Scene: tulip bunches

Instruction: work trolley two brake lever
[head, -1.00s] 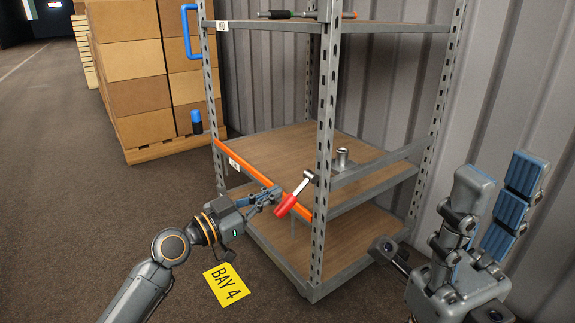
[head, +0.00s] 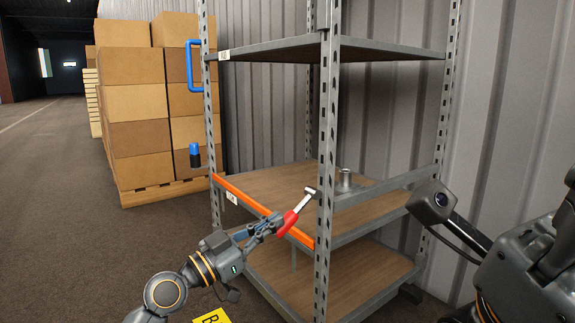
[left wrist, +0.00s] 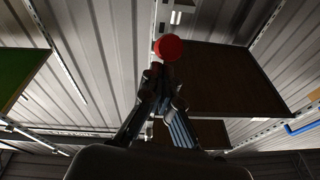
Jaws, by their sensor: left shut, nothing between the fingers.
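The brake lever, with a bright metal arm and a red handle (head: 289,221), is on the near corner post of the trolley (head: 326,150). The handle slants down and left across the orange shelf edge. My left gripper (head: 276,222) is shut with nothing between its fingers, its tips right by the handle's lower end; I cannot tell whether they touch it. In the left wrist view the round red handle end (left wrist: 169,47) shows just beyond the fingertips (left wrist: 158,72). My right gripper's body (head: 530,275) is at the right edge; its fingers are not clearly visible.
A grey metal cylinder (head: 345,180) stands on the middle shelf. A blue handle (head: 190,66) and a blue-topped knob (head: 195,152) are at the trolley's left. Stacked boxes (head: 134,100) stand behind. A corrugated wall (head: 500,100) closes the right; the floor (head: 60,200) is clear at left.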

